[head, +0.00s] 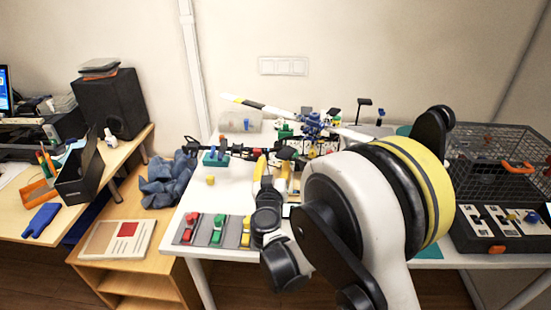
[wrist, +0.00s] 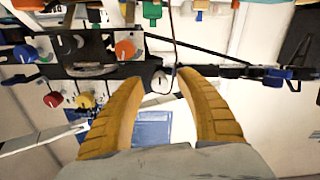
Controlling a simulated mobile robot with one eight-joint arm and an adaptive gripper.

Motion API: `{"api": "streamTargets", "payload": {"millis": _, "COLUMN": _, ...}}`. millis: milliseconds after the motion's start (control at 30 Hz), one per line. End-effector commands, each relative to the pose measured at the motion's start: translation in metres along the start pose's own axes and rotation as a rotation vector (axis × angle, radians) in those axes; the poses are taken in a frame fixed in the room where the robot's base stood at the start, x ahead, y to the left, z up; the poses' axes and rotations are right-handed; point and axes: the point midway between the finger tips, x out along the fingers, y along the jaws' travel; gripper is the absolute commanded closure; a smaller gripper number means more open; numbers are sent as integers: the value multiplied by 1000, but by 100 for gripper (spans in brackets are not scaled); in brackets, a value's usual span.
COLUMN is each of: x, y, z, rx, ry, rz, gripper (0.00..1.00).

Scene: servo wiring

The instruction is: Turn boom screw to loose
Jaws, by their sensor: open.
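A model helicopter stands on the white table, and its dark tail boom (head: 240,152) runs left from the body. In the wrist view the dark boom (wrist: 215,68) crosses above my fingertips. In the head view my gripper (head: 272,166) is just in front of the boom, partly hidden by my arm. An orange-red round knob (wrist: 125,50) sits by the boom, up and left of the fingertips. I cannot tell for sure which part is the boom screw.
A teal block (head: 215,158) stands under the boom's left part. A grey tray (head: 205,232) with red, green and yellow pieces lies at the table's front edge. A wire cage (head: 495,150) stands at right.

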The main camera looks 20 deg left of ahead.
Motion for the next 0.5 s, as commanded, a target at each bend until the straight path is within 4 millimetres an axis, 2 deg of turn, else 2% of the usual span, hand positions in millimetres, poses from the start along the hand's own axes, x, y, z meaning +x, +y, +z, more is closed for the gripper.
{"api": "streamTargets", "payload": {"millis": 67, "x": 0, "y": 0, "z": 0, "rx": 0, "ry": 0, "rz": 0, "gripper": 58}}
{"api": "streamTargets", "payload": {"millis": 100, "x": 0, "y": 0, "z": 0, "rx": 0, "ry": 0, "rz": 0, "gripper": 62}}
{"api": "streamTargets", "payload": {"millis": 167, "x": 0, "y": 0, "z": 0, "rx": 0, "ry": 0, "rz": 0, "gripper": 81}}
{"api": "streamTargets", "payload": {"millis": 200, "x": 0, "y": 0, "z": 0, "rx": 0, "ry": 0, "rz": 0, "gripper": 93}}
{"api": "streamTargets", "payload": {"millis": 233, "x": 0, "y": 0, "z": 0, "rx": 0, "ry": 0, "rz": 0, "gripper": 100}}
{"api": "streamTargets", "payload": {"millis": 500, "x": 0, "y": 0, "z": 0, "rx": -2, "ry": 0, "rz": 0, "gripper": 100}}
